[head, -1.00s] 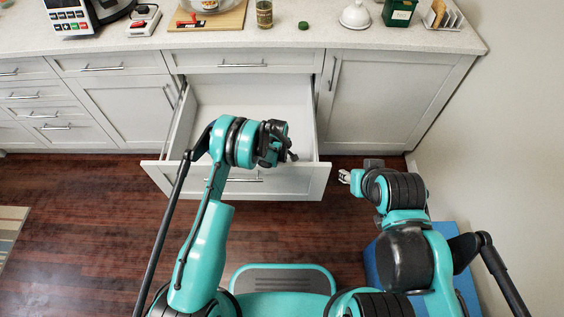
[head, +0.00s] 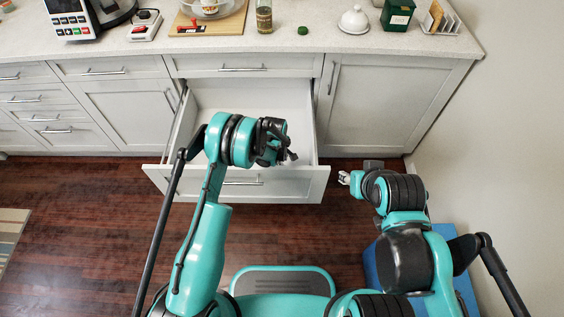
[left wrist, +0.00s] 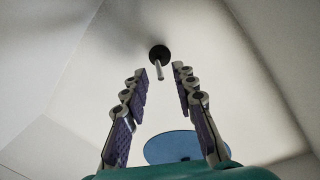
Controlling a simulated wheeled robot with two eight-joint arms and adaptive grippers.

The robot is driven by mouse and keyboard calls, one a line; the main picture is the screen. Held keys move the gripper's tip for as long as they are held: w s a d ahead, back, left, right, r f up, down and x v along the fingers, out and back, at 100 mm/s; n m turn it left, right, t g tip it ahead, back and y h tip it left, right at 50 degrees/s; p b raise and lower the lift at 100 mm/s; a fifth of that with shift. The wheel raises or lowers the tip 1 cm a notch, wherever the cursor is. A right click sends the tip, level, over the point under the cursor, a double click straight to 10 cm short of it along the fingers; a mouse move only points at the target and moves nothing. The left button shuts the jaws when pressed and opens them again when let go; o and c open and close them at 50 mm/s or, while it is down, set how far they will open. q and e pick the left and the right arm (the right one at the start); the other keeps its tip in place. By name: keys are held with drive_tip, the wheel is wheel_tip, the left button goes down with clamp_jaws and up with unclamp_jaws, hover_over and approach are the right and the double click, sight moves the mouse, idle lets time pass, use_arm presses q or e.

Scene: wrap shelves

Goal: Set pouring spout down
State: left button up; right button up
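The pouring spout (left wrist: 160,62), a black round end with a thin metal tube, shows in the left wrist view against the pale inside of the open drawer (head: 240,192). It lies beyond and between my left fingertips, with gaps to both fingers. My left gripper (left wrist: 160,72) is open and points down into the drawer; in the head view (head: 288,156) it is over the drawer's right half. The spout is hidden in the head view. My right gripper (head: 344,178) is right of the drawer front, small and partly hidden by its wrist; its opening is unclear.
A blue disc (left wrist: 180,146) lies in the drawer, partly hidden by my gripper. The counter (head: 300,52) above holds a bottle (head: 264,16), a small green lid (head: 303,30), a white domed item (head: 354,20) and a green box (head: 397,14). A wall bounds the right.

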use_arm(q)
drive_tip(key=s+a+r+m+t+p, duration=0.1)
drive_tip(key=s+a+r+m, duration=0.15)
drive_tip(key=r, duration=0.85)
drive_tip(key=s+a+r+m+t+p, duration=0.1)
drive_tip(key=s+a+r, duration=0.25)
drive_tip(key=r, duration=0.75)
drive_tip(key=s+a+r+m+t, duration=0.1)
drive_tip(key=s+a+r+m, duration=0.2)
drive_tip(key=r, duration=0.9)
drive_tip(key=s+a+r+m+t, duration=0.1)
drive_tip(key=s+a+r+m, duration=0.1)
drive_tip(key=s, duration=0.7)
drive_tip(key=s+a+r+m+t, duration=0.1)
drive_tip(key=s+a+r+m, duration=0.2)
drive_tip(key=s+a, duration=0.3)
drive_tip(key=s+r, duration=0.1)
drive_tip(key=s, duration=0.3)
drive_tip(key=shift+t+y, duration=0.4)
